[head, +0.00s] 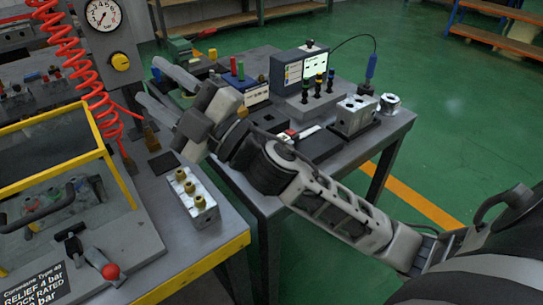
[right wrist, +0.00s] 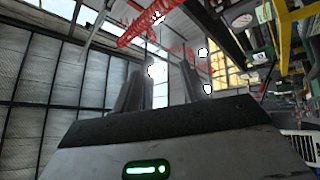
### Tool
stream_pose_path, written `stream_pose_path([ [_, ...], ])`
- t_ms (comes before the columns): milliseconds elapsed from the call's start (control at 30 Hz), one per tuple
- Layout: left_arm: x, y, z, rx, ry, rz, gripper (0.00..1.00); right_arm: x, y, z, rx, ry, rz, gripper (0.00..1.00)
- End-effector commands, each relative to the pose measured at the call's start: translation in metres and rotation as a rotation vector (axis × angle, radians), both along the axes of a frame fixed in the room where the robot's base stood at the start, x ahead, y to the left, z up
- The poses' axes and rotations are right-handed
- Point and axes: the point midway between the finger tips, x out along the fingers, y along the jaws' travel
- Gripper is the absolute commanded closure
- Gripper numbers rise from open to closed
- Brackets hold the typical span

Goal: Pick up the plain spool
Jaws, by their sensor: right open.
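I cannot single out the plain spool. Upright pieces with yellow, blue and dark parts (head: 317,88) stand on a grey block in front of the tester on the rear table. Red, green and blue upright pieces (head: 233,70) stand behind a small labelled box. My right gripper (head: 149,80) is open and seems empty, pointing to the upper left above the gap between the benches. In the right wrist view its two fingers (right wrist: 165,85) are apart and point up towards the roof. My right arm hides part of the rear table. My left gripper is not in view.
A metal valve block (head: 355,115) and a silver round part (head: 390,103) sit at the rear table's right. A block with brass fittings (head: 192,200) is on the near bench. A yellow-framed guard (head: 95,130), red coiled hose (head: 75,60) and gauge column (head: 115,50) stand left.

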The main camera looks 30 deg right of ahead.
Motion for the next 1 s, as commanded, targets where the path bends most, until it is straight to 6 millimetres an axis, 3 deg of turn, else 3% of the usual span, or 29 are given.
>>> stream_pose_path([
  [33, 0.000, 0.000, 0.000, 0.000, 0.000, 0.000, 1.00, -0.007, 0.023, 0.019, -0.143, -0.152, 0.104, 0.57],
  [100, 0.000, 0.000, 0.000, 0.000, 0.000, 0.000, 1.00, -0.022, 0.051, 0.025, -0.355, -0.323, 0.252, 0.57],
  [200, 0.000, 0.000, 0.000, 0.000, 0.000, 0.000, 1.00, -0.037, 0.071, 0.006, -0.702, -0.492, 0.453, 0.57],
  [267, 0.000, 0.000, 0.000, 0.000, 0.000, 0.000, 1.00, -0.038, 0.068, -0.015, -0.932, -0.543, 0.560, 0.57],
  [367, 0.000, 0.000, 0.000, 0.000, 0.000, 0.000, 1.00, -0.027, 0.033, -0.052, -1.328, -0.528, 0.711, 0.57],
  [467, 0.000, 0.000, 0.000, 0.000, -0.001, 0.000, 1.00, -0.010, -0.030, -0.072, -1.688, -0.394, 0.813, 0.57],
  [600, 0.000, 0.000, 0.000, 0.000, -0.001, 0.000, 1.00, 0.002, -0.122, -0.068, -2.031, -0.104, 0.878, 0.57],
  [700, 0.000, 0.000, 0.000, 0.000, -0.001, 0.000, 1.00, 0.000, -0.168, -0.057, -2.158, 0.079, 0.892, 0.57],
  [867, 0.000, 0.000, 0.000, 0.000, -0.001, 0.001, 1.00, -0.005, -0.199, -0.052, -2.230, 0.224, 0.904, 0.57],
  [1000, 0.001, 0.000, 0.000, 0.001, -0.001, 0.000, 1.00, -0.003, -0.201, -0.075, -2.235, 0.238, 0.910, 0.57],
])
